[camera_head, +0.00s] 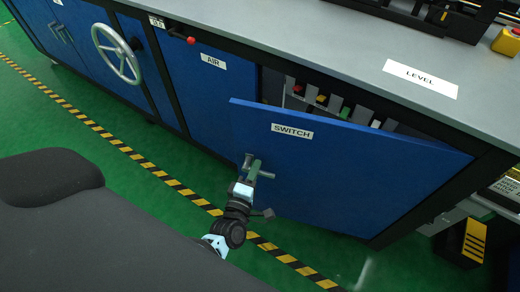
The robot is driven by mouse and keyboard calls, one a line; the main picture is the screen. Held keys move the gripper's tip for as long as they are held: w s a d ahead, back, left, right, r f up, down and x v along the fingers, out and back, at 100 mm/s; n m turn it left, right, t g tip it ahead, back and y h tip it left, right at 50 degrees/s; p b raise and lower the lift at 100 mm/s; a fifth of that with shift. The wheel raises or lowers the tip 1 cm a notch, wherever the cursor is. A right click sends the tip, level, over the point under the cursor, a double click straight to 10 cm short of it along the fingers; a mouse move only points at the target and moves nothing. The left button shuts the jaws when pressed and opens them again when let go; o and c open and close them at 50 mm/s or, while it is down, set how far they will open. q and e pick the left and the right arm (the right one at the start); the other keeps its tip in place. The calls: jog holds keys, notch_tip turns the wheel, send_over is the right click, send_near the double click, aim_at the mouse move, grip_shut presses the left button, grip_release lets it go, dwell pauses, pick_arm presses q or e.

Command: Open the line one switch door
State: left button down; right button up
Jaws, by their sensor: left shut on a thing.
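The blue door labelled SWITCH (350,175) stands partly open, its left edge swung out from the cabinet front and its right side at the cabinet frame. Its grey handle (285,178) is near the lower left of the door. My left gripper (254,169) is shut on the handle, with its arm coming up from below. Parts of the handle are hidden by the fingers. Above the door's top edge, several switches with coloured parts (345,112) show inside the compartment. My right gripper is not in view.
The blue AIR door (208,90) is shut beside the opening, with a red knob (191,40) above it. A handwheel (116,54) is further left. The grey worktop (330,45) overhangs the compartment. Green floor with a striped line (185,191) lies in front.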

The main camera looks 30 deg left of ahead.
pick_arm(q)
jog(key=s+d+p, duration=0.1)
jog(key=s+d, duration=0.1)
jog(key=s, duration=0.5)
jog(key=shift+d, duration=0.4)
jog(key=c, duration=1.5)
grip_release()
jog(key=shift+c, duration=0.2)
jog(key=shift+o, duration=0.7)
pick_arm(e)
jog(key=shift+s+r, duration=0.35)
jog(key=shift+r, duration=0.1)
pick_arm(q)
jog(key=s+d, duration=0.1)
jog(key=s, duration=0.6)
jog(key=shift+s, duration=0.4)
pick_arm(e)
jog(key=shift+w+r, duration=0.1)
